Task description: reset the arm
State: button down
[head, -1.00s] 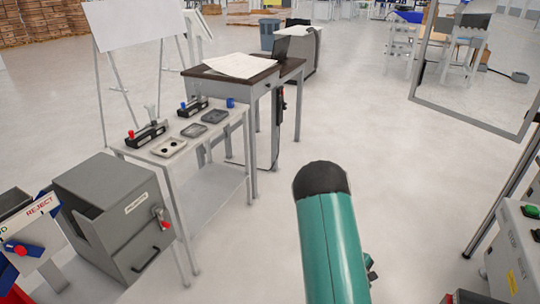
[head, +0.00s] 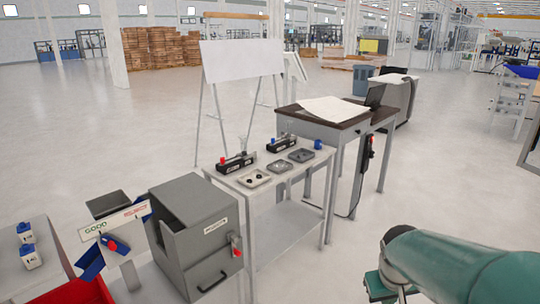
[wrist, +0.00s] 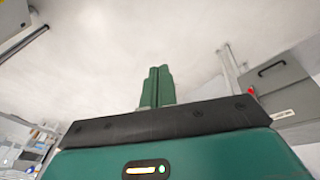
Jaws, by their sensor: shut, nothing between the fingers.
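My gripper (wrist: 158,72) shows in the wrist view as two green fingers side by side, shut with nothing between them. It points over bare pale floor and touches nothing. In the head view my teal arm (head: 455,268) with a dark rounded joint reaches in from the lower right corner. A green part of it hangs low at its left end, partly cut off by the bottom edge. I cannot make out the fingertips in the head view.
A grey cabinet (head: 198,237) with a red-handled latch stands left of the arm. Beside it are a narrow table (head: 250,182) with small trays, a dark-topped desk (head: 352,123) and a whiteboard (head: 242,60). A GOOD sign (head: 100,226) is at lower left.

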jog(key=s+a+r+t+y, duration=0.2)
jog(key=s+a+r+t, duration=0.1)
jog(key=s+a+r, duration=0.6)
jog(key=shift+s+a+r+m, duration=0.3)
jog(key=shift+s+a, duration=0.85)
jog(key=shift+d, duration=0.2)
